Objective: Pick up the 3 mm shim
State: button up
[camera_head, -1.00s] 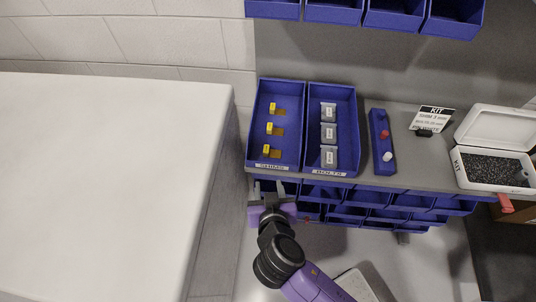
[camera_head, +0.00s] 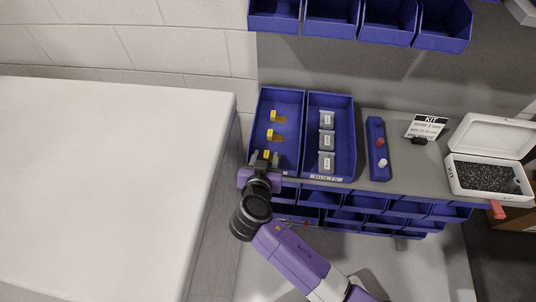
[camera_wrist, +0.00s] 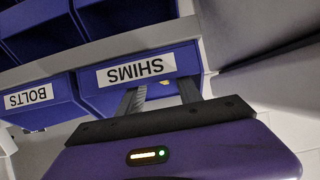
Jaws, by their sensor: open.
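Several yellow shims stand in a column in the blue shims bin (camera_head: 262,105): a far shim (camera_head: 274,115), a middle shim (camera_head: 270,133) and a near shim (camera_head: 266,154). I cannot read their thickness. My gripper (camera_head: 265,157) is at the bin's near end, with its fingers apart and the near shim showing between them in the head view. In the wrist view my gripper (camera_wrist: 160,90) points at the bin's front wall (camera_wrist: 106,98), labelled SHIMS. A bit of yellow (camera_wrist: 164,82) shows just past the fingers there. The gripper holds nothing that I can see.
The bolts bin (camera_head: 343,110) with several grey packets stands to the right. Beyond it are a blue holder (camera_head: 377,165) with a red and a white peg, a KIT sign (camera_head: 427,126) and an open white kit case (camera_head: 460,185). A white surface (camera_head: 100,180) fills the left.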

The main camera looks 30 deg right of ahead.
jog(key=shift+w+d+f, duration=0.2)
jog(key=shift+w+d, duration=0.05)
jog(key=shift+w, duration=0.05)
grip_shut()
